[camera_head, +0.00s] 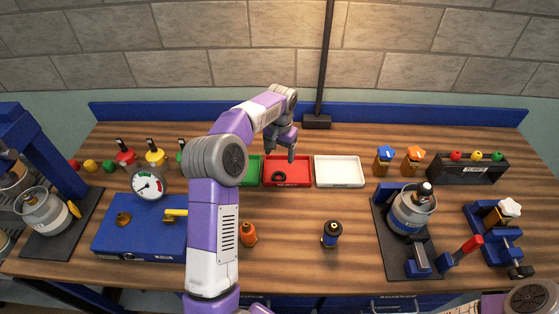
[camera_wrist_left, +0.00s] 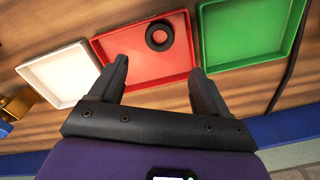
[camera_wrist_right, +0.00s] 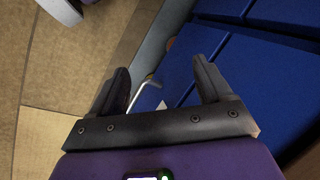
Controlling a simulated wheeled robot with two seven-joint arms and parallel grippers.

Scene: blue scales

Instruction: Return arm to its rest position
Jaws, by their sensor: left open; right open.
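My left gripper (camera_head: 283,143) reaches over the back of the bench, above the red tray (camera_head: 299,170). In the left wrist view its jaws (camera_wrist_left: 163,85) are open and empty, pointing at the red tray (camera_wrist_left: 130,74). A black ring (camera_wrist_left: 159,37) lies in that tray, beyond the fingertips and apart from them. My right gripper shows only in its wrist view (camera_wrist_right: 161,80); its jaws are open and empty, low beside blue cabinet fronts (camera_wrist_right: 245,75) and above the tiled floor. In the head view part of my right arm shows at the bottom right corner.
A green tray (camera_head: 252,170) and a white tray (camera_head: 339,171) flank the red one. A blue box with a gauge (camera_head: 140,238) and gas canisters (camera_head: 412,211) stand on the bench. An orange bottle (camera_head: 249,235) and a dark cylinder (camera_head: 331,233) stand near the front. A dark pole rises behind.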

